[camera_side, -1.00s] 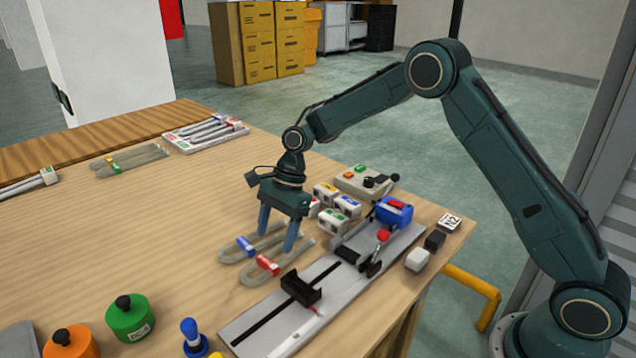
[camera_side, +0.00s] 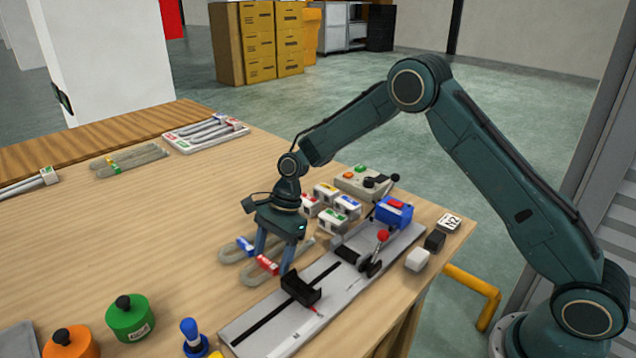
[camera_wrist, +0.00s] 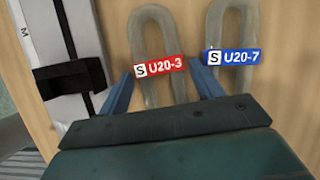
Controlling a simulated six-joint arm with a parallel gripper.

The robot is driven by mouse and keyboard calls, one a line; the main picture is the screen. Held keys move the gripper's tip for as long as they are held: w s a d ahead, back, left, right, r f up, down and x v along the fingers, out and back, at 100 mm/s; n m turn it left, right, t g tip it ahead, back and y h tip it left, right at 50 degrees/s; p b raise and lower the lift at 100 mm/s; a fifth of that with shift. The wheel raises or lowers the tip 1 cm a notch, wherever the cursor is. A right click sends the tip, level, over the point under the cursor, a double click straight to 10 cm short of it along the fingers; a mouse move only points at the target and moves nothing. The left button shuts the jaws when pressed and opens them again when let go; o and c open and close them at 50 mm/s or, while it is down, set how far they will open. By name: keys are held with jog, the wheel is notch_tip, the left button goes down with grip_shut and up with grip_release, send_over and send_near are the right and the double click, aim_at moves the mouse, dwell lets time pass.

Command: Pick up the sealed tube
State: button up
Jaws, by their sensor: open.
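Two grey U-shaped tubes lie flat on the table, side by side. One has a red tag (camera_side: 267,264), read as S U20-3 in the wrist view, where its tube (camera_wrist: 140,40) shows. The other tube (camera_wrist: 213,30) has a blue tag (camera_side: 244,244), read as S U20-7. My gripper (camera_side: 273,262) is open and low over the red-tagged tube, its fingers pointing down. In the wrist view my gripper (camera_wrist: 163,88) has its fingers either side of the red-tagged tube. I cannot tell whether they touch it.
A grey rail fixture (camera_side: 255,320) with a black block (camera_side: 301,288) lies close beside the tubes. A red-knobbed lever (camera_side: 382,236) and white boxes (camera_side: 338,220) stand behind. Green (camera_side: 130,318) and orange (camera_side: 70,342) pots stand at front left. The table's left middle is clear.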

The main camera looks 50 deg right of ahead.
jog(key=shift+c, duration=0.3)
jog(key=c, duration=0.7)
jog(key=shift+r, duration=0.1)
jog(key=shift+r, duration=4.95)
jog(key=shift+m, duration=0.3)
jog(key=s+d, duration=0.2)
jog(key=s, duration=0.1)
jog(key=s+d, duration=0.2)
jog(key=s, duration=0.2)
jog(key=s+d, duration=0.2)
jog(key=s, duration=0.2)
jog(key=shift+s+d+f, duration=0.1)
jog(key=shift+d+f, duration=0.1)
